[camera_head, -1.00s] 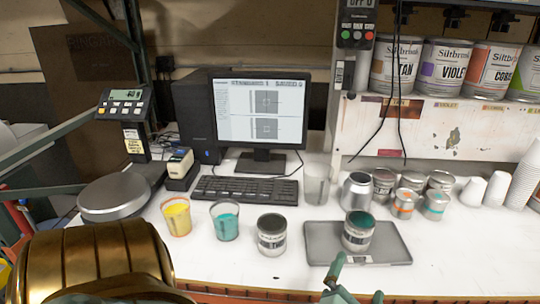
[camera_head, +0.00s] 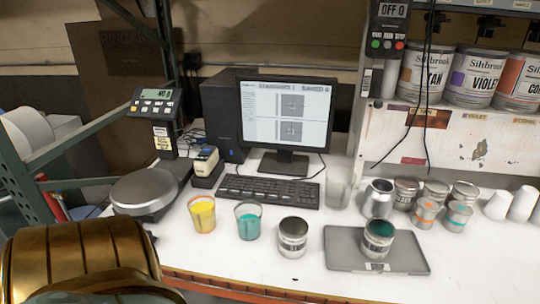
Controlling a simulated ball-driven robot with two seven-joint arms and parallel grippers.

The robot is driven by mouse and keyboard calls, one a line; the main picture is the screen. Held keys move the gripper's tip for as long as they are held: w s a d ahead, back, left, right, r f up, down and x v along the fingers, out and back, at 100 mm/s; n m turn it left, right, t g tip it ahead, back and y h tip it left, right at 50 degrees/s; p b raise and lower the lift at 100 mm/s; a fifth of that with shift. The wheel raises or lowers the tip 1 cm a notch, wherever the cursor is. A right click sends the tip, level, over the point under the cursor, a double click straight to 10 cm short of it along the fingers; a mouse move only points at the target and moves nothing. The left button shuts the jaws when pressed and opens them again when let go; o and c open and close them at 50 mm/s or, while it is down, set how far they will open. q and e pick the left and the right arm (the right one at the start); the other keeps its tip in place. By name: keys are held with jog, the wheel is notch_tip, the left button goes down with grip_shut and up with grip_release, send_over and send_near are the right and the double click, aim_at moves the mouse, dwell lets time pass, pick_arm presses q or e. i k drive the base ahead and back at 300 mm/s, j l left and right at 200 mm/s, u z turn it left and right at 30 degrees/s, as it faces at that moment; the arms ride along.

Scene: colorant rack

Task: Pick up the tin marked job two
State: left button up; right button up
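A dark-topped metal tin (camera_head: 293,238) with a pale label stands upright on the white bench, right of two cups. Another tin (camera_head: 378,239), with dark teal at its top, stands on a grey tray (camera_head: 340,258) to its right. The writing on both labels is too small to read, so I cannot tell which is marked job two. Several smaller tins (camera_head: 425,212) stand behind, some with orange or teal bands. Neither gripper is in view; a gold part of my own arm fills the lower left corner.
A yellow cup (camera_head: 202,214) and a teal cup (camera_head: 248,220) stand left of the tins. A scale (camera_head: 145,192), keyboard (camera_head: 268,190) and monitor (camera_head: 285,115) are behind. A clear cup (camera_head: 338,183) and silver can (camera_head: 379,199) stand behind the tray. The bench front is clear.

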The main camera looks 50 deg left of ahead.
aim_at(292, 230)
jog(key=i+u, duration=0.1)
jog(key=u, duration=0.3)
jog(key=i+j+u, duration=0.1)
jog(key=u, duration=0.35)
jog(key=i+u, duration=0.15)
jog(key=u, duration=0.25)
jog(key=i+l+u, duration=0.1)
jog(key=u, duration=0.3)
